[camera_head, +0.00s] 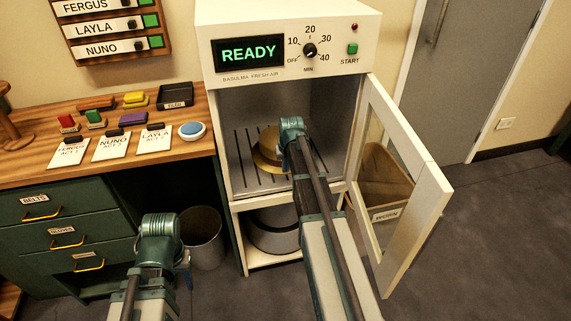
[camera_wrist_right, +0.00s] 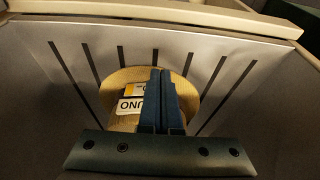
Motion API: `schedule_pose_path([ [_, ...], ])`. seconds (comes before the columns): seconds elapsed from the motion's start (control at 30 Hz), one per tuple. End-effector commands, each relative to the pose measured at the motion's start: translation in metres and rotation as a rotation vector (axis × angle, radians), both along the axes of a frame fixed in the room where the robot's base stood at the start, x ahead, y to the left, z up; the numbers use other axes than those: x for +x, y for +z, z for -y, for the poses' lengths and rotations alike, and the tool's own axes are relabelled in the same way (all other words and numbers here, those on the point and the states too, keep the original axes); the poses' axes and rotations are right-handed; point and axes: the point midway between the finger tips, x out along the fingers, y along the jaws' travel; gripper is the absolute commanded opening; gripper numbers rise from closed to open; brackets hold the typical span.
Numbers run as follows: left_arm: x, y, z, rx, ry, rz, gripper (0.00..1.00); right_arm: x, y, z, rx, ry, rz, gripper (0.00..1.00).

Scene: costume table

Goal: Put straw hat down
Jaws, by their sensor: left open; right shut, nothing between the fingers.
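The tan straw hat (camera_head: 266,150) sits inside the open cabinet, on its slotted floor. In the right wrist view the round hat (camera_wrist_right: 122,78) carries a white and yellow label (camera_wrist_right: 130,104) with upside-down lettering, partly hidden by my fingers. My right gripper (camera_head: 291,124) reaches into the cabinet over the hat's right side. Its fingers (camera_wrist_right: 159,98) are together with nothing between them; I cannot tell if they touch the hat. My left gripper (camera_head: 162,240) is open and empty, low in front of the bench, its fingertips mostly hidden.
The cabinet (camera_head: 221,200) shows READY, and its glass door (camera_head: 432,200) stands open to the right. A metal pot (camera_head: 272,232) is on the shelf below. Cards and coloured blocks lie on the wooden bench (camera_head: 20,172).

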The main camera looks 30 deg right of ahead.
Motion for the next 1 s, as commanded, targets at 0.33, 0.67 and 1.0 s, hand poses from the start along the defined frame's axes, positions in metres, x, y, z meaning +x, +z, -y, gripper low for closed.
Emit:
schedule_pose_path([
  [0.33, 0.000, 0.060, 0.000, 0.000, 0.000, 0.000, 0.50, -0.016, 0.060, -0.004, 0.000, 0.000, 0.000, 0.00],
  [0.67, 0.000, 0.067, 0.000, 0.000, 0.000, 0.000, 0.50, -0.019, 0.067, -0.004, 0.000, 0.000, 0.000, 0.00],
  [1.0, 0.000, 0.067, 0.000, 0.000, 0.000, 0.000, 0.50, -0.019, 0.066, -0.005, 0.000, 0.000, 0.000, 0.00],
])
